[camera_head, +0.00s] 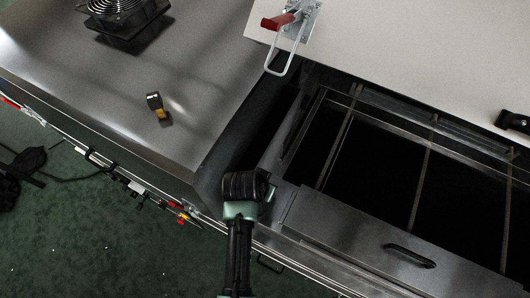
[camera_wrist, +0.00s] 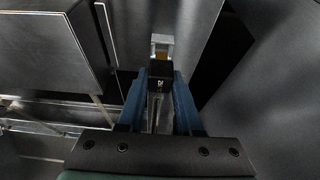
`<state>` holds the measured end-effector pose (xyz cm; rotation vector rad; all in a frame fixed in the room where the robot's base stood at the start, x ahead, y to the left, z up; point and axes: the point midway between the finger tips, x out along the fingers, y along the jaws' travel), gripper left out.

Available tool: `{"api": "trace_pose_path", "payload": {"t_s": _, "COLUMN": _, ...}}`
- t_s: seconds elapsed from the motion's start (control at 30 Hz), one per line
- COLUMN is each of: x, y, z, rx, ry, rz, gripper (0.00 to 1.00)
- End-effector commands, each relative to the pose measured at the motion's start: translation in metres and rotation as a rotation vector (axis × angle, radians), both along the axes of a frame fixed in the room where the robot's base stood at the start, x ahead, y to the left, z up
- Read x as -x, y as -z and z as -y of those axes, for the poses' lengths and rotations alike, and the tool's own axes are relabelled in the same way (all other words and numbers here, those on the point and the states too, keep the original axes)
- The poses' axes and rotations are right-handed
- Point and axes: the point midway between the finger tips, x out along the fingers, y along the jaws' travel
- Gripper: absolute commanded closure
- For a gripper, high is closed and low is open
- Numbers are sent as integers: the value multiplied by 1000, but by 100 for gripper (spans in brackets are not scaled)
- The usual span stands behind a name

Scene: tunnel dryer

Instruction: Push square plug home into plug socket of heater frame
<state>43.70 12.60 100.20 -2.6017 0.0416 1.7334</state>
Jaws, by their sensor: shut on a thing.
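My gripper (camera_wrist: 159,82) shows in the wrist view with its two blue fingers shut on a black square plug (camera_wrist: 160,70) that bears a small white mark. Just beyond the plug is a light grey squared piece (camera_wrist: 161,39), which looks like the plug socket, with an amber part (camera_wrist: 161,55) between them. I cannot tell how far the plug is in, or whether they touch. In the head view my wrist hides the fingers, plug and socket; it is low at the left end of the open dryer bay with its metal frame (camera_head: 421,190).
A black-and-yellow piece (camera_head: 157,106) lies on the steel top at left, below a round heater or fan unit (camera_head: 122,12). A red-handled toggle clamp (camera_head: 290,22) stands on the pale panel. A steel panel with a black handle (camera_head: 410,256) borders the bay.

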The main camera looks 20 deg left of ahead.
Motion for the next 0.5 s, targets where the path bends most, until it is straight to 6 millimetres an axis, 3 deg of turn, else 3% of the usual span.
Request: {"api": "trace_pose_path", "payload": {"t_s": 0.5, "x": 0, "y": 14, "z": 0, "rx": 0, "ry": 0, "rz": 1, "gripper": 100}}
